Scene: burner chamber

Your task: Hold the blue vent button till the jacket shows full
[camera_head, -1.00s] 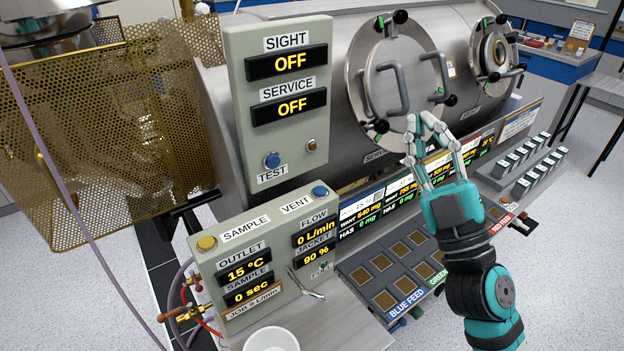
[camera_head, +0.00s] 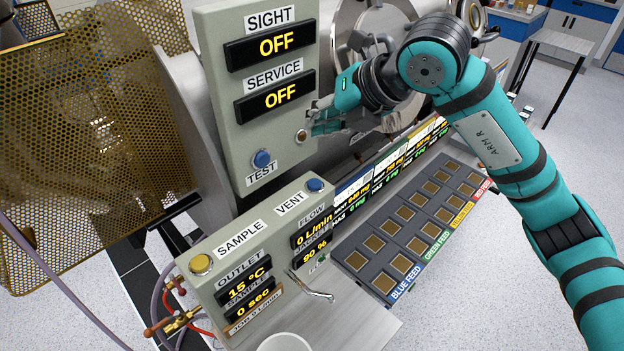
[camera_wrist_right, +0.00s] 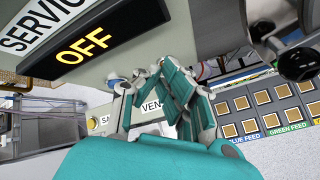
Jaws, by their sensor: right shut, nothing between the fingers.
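The blue vent button (camera_head: 315,185) sits on top of the lower grey panel (camera_head: 222,252), beside the VENT label (camera_head: 291,203). The jacket display (camera_head: 312,253) reads 90 %, and the flow display (camera_head: 313,232) reads 0 L/min. My right gripper (camera_head: 316,118) is shut and empty, above the vent button and beside the right edge of the upper panel. It is apart from the button. In the right wrist view the shut fingers (camera_wrist_right: 143,78) cover part of the VENT label (camera_wrist_right: 151,106), and the vent button is hidden. My left gripper is not in view.
The upper panel (camera_head: 225,115) carries a blue TEST button (camera_head: 261,158) and a small brown knob (camera_head: 301,136) close to my right fingers. A yellow sample button (camera_head: 201,263) is on the lower panel. Feed trays (camera_head: 400,240) lie at right, a perforated guard (camera_head: 90,140) at left.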

